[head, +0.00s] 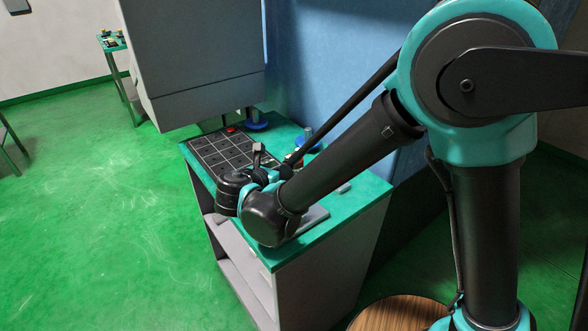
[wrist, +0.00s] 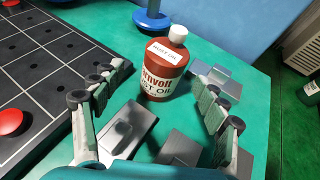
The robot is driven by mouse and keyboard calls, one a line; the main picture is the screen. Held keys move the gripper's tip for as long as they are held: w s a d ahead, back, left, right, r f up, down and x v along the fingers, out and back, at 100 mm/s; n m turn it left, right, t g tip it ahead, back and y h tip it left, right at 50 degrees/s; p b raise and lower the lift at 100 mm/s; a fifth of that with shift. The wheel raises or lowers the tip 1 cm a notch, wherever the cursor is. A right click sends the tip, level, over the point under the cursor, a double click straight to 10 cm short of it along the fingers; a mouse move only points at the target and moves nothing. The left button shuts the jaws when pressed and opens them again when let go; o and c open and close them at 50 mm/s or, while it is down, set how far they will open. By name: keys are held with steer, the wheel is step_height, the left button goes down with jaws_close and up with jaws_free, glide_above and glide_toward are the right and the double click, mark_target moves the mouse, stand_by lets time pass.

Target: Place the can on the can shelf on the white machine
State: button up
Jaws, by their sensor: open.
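A brown-red container with a white cap and a white label reading "OIL" (wrist: 163,72) stands upright on the green tabletop in the wrist view. It is the only can-like thing I see clearly. My gripper (wrist: 158,85) is open, its two fingers spread to the left and right of the container; I cannot tell whether they touch it. In the head view my gripper (head: 262,158) is over the green-topped bench, mostly hidden by my arm. I cannot make out a can shelf or a clearly white machine.
A black grid panel (wrist: 45,65) with red discs lies left of the container. Grey metal blocks (wrist: 128,130) lie near the fingers. A blue round-based thing (wrist: 152,18) stands behind. A large grey machine housing (head: 195,50) hangs over the bench (head: 350,205). Green floor (head: 90,220) is open at left.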

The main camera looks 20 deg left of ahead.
steer(key=shift+d+x, duration=0.15)
steer(key=shift+x, duration=1.3)
steer(key=shift+d+x, duration=0.1)
steer(key=shift+x, duration=1.35)
steer(key=shift+r, duration=0.1)
steer(key=shift+c, duration=0.6)
steer(key=c, duration=1.5)
step_height(320, 180, up, 20)
steer(key=shift+r, duration=0.1)
